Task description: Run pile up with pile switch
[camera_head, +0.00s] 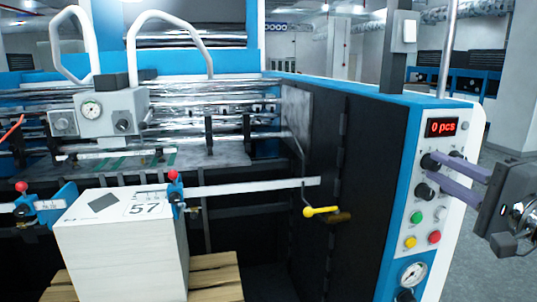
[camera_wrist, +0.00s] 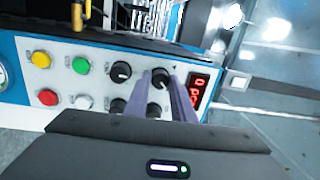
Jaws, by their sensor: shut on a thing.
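The pile (camera_head: 120,240) is a tall white paper stack marked 57, on a wooden pallet (camera_head: 215,275) at lower left in the head view. The control panel (camera_head: 425,235) is on the machine's right end. It has several black knobs below a red display (camera_head: 443,127) reading 0 pcs. My gripper (camera_head: 435,175) reaches in from the right. In the wrist view, my gripper (camera_wrist: 160,76) has its two purple fingers on either side of the upper-left black knob (camera_wrist: 160,80), shut on it. The knob labels are too small to read, so I cannot tell which is the pile switch.
Green (camera_head: 416,217), yellow (camera_head: 410,242) and red (camera_head: 434,237) buttons sit below the knobs, above a round gauge (camera_head: 412,274). A yellow-handled crank (camera_head: 321,211) hangs left of the panel. Two blue side guides with red knobs (camera_head: 173,176) flank the pile's top. Floor to the right is open.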

